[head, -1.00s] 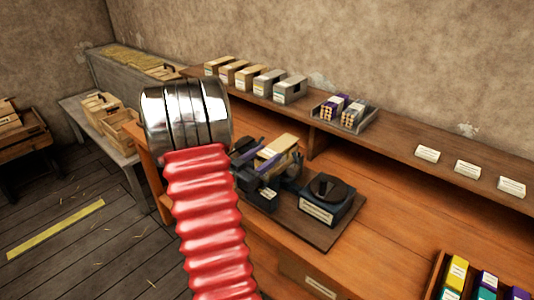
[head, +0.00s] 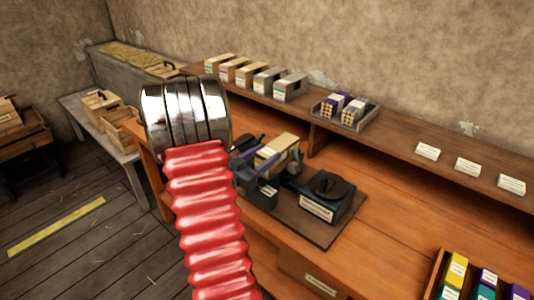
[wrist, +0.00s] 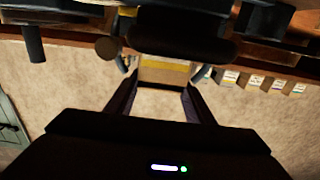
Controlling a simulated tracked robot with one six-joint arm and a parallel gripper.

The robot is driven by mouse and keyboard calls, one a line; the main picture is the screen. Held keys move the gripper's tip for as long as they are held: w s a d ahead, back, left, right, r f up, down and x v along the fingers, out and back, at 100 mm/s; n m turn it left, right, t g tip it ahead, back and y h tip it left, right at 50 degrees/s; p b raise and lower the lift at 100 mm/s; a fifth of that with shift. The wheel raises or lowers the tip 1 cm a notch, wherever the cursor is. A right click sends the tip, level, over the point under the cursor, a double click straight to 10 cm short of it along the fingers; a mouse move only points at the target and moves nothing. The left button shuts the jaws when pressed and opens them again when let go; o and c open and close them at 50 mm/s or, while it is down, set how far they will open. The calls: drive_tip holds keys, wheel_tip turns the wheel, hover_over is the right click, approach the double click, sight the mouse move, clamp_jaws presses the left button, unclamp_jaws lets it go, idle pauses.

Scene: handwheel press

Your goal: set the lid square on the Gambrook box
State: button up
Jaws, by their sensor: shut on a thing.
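My gripper (wrist: 160,100) shows in the wrist view as two dark fingers shut on a tan piece with a yellow band, which looks like the lid (wrist: 165,76). In the head view a tan block with a pale label (head: 284,144) shows just right of my arm, among dark metal parts. I cannot tell lid from Gambrook box there, nor whether they touch. My silver wrist and red sleeve hide much of the gripper in the head view.
Several labelled boxes (head: 255,77) line the back shelf, left of a grey tray (head: 345,113) of purple-and-tan packs. White cards (head: 467,169) lie on the shelf at right. A tray of coloured boxes (head: 440,262) sits at the bench front right. The bench between is clear.

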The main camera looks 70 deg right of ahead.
drive_tip(key=shift+w+a+f, duration=0.1)
drive_tip(key=shift+a+f, duration=0.05)
drive_tip(key=shift+f, duration=0.35)
drive_tip(key=o, duration=1.1)
drive_tip(key=shift+o, duration=0.2)
drive_tip(key=shift+r, duration=0.1)
drive_tip(key=shift+w+a, duration=0.2)
drive_tip(key=shift+a, duration=0.05)
drive_tip(key=v, duration=1.3)
